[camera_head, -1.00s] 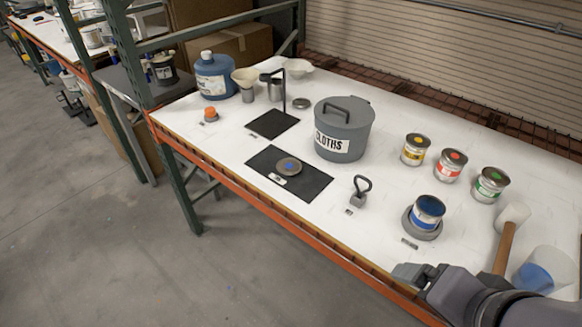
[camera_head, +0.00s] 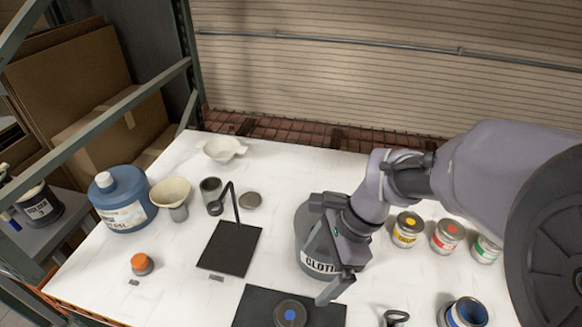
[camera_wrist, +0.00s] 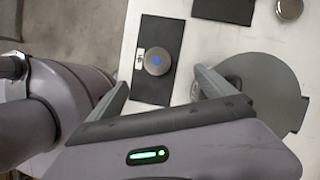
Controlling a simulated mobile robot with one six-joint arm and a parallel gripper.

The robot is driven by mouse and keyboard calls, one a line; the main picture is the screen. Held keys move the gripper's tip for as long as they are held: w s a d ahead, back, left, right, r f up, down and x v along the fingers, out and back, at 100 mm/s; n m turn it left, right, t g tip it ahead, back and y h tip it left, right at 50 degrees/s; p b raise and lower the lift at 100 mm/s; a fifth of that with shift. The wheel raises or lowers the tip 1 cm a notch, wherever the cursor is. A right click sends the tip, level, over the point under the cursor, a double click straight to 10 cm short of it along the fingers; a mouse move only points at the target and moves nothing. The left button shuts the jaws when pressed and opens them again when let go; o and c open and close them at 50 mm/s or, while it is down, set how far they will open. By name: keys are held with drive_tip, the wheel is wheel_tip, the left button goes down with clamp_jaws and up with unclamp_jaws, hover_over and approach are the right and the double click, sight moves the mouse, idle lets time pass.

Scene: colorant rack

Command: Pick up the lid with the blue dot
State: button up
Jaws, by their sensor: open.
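The lid with the blue dot (camera_head: 290,314) is a round grey disc lying on a black mat (camera_head: 250,303) at the bottom edge of the head view. In the wrist view the lid (camera_wrist: 157,61) lies whole on the mat (camera_wrist: 163,30), beside a small white label. My gripper (camera_wrist: 161,78) is open and empty, its two fingers spread on either side of the lid in the picture, apart from it. In the head view my gripper is over the grey cloths can, right of and above the lid, and partly hides the can.
The grey cloths can (camera_head: 313,236) stands close to the mat. A second black mat (camera_head: 230,250) with a dark stand lies left. A blue jug (camera_head: 122,203), a funnel (camera_head: 171,192) and an orange-topped item (camera_head: 141,263) are further left. Paint cans (camera_head: 407,229) stand right.

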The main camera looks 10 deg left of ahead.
drive_tip(key=b, duration=0.2)
approach(290, 315)
drive_tip(key=b+x, duration=0.2)
drive_tip(key=b, duration=0.1)
drive_tip(key=shift+s+a+f, duration=0.2)
drive_tip(key=shift+s+f, duration=0.05)
drive_tip(key=shift+s, duration=0.05)
drive_tip(key=b+x, duration=0.2)
drive_tip(key=x, duration=0.1)
drive_tip(key=b+x, duration=0.1)
drive_tip(key=x, duration=0.1)
drive_tip(key=shift+w+f, duration=0.2)
drive_tip(key=shift+f, duration=0.15)
drive_tip(key=shift+d+r, duration=0.1)
drive_tip(key=shift+r, duration=0.05)
drive_tip(key=c, duration=1.3)
